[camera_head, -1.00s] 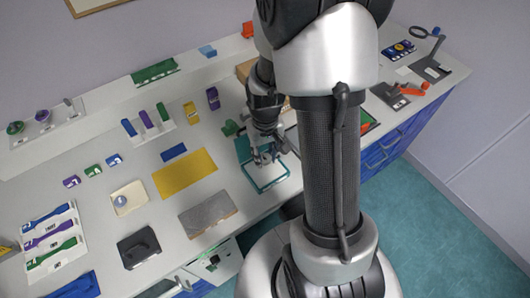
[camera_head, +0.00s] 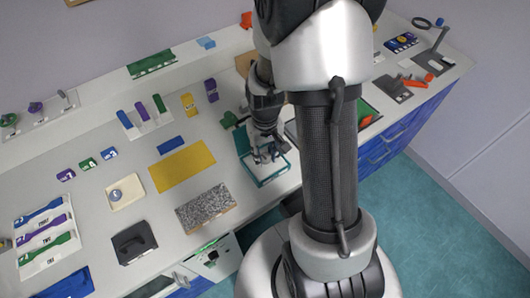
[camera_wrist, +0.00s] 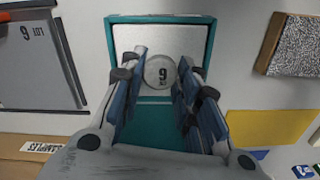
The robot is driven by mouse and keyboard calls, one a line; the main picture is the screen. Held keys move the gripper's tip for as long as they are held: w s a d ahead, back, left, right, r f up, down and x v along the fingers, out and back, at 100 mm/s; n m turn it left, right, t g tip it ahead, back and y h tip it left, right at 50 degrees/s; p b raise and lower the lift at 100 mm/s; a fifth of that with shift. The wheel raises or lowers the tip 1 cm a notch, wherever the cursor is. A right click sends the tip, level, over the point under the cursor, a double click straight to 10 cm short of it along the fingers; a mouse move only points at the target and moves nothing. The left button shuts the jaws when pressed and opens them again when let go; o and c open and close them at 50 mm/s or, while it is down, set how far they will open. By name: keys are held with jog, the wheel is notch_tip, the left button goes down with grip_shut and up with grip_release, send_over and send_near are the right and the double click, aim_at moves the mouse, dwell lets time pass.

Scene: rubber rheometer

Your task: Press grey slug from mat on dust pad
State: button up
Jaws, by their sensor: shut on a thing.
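I cannot tell whether the slug touches the white face. In the head view my gripper (camera_head: 266,153) is low over the teal frame (camera_head: 262,183) and hides the slug. A grey mat (camera_wrist: 30,65) lettered LOT 9 lies left of the pad in the wrist view; I see no slug on its visible part.
A speckled slab (camera_head: 205,208) and a yellow sheet (camera_head: 181,165) lie left of the teal frame in the head view. A small green object (camera_head: 229,120) stands close behind it. A beige tray (camera_head: 133,185) with a round grey piece is farther left.

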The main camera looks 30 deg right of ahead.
jog(key=shift+s+f+b, duration=0.1)
jog(key=shift+f+b, duration=0.3)
jog(key=shift+f, duration=0.2)
dwell(1.6)
jog(key=shift+r+p, duration=2.9)
jog(key=shift+r, duration=0.7)
